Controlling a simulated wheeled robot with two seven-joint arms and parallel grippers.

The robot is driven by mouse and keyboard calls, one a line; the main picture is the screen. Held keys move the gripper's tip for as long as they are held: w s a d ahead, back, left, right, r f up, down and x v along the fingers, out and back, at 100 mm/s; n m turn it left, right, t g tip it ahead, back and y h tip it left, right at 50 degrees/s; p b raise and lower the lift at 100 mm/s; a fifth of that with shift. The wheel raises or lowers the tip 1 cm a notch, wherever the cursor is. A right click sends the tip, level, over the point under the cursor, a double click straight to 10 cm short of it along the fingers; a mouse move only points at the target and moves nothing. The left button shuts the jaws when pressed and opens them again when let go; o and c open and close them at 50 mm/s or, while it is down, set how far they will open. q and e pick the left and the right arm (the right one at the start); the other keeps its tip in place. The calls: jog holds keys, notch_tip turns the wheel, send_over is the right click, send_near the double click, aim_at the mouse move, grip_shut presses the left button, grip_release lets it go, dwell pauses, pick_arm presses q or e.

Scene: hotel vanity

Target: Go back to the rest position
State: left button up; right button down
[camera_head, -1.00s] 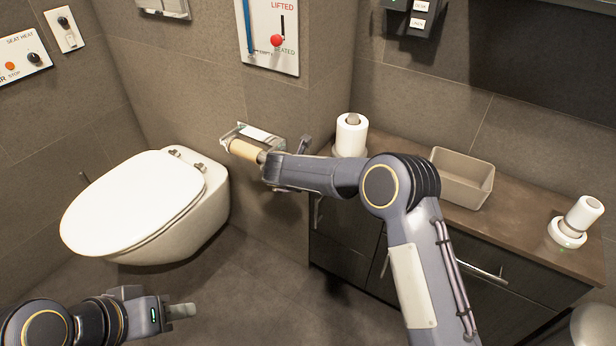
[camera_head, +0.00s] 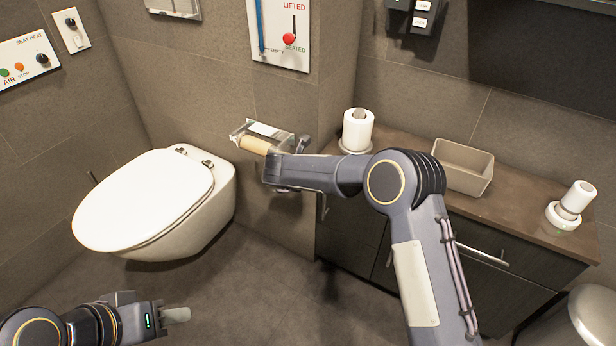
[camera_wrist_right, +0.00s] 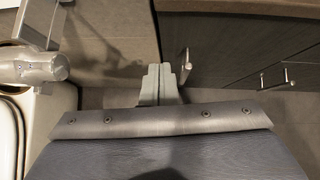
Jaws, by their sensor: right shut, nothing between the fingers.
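My right gripper (camera_wrist_right: 158,84) shows in the right wrist view with its two fingers together and nothing between them, above the floor beside the cabinet. In the head view my right arm reaches in toward the wall paper holder (camera_head: 268,130). The wrist is just below and in front of the holder, and the fingertips are hidden. A bare tan cardboard tube (camera_head: 256,145) sits in the holder. My left gripper (camera_head: 178,315) is low at the left, seen from the side above the floor. It holds nothing visible, and its finger gap does not show.
A toilet (camera_head: 140,200) with its lid down stands left of my right arm. The vanity counter (camera_head: 405,150) carries a white paper roll (camera_head: 357,130), an empty beige tray (camera_head: 463,167) and another white roll on a stand (camera_head: 572,203). A bin (camera_head: 595,315) stands at lower right.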

jog(key=p+v, duration=0.2)
jog(key=v, duration=0.6)
jog(key=w+d+r+n+t+y, duration=0.1)
jog(key=d+r+n+t+y, duration=0.15)
jog(key=r+n, duration=0.4)
jog(key=w+d+r+n+t+y, duration=0.1)
jog(key=d+r+n+t+y, duration=0.2)
jog(key=r, duration=0.7)
jog(key=s+d+r+n+y, duration=0.2)
jog(key=s+d+r+n, duration=0.3)
jog(key=n, duration=0.3)
jog(key=s+d+n+g+y, duration=0.2)
jog(key=s+d+n+y, duration=0.15)
jog(key=s+n, duration=1)
jog(key=s+d+f+n+g+h, duration=0.1)
jog(key=s+d+f+n+g, duration=0.2)
jog(key=s, duration=0.5)
jog(key=s+d+f+n+g+h, duration=0.1)
jog(key=s+f+n, duration=0.25)
jog(key=s, duration=0.35)
jog(key=s+d+f+n+g+h, duration=0.1)
jog(key=s+d+f+n+g, duration=0.15)
jog(key=s+f, duration=0.4)
notch_tip(320, 180, up, 25)
jog(key=s+p, duration=0.1)
jog(key=p, duration=2.3)
jog(key=shift+a+r+t, duration=0.2)
jog(key=shift+a+t, duration=0.1)
jog(key=shift+a, duration=0.1)
jog(key=shift+s, duration=0.15)
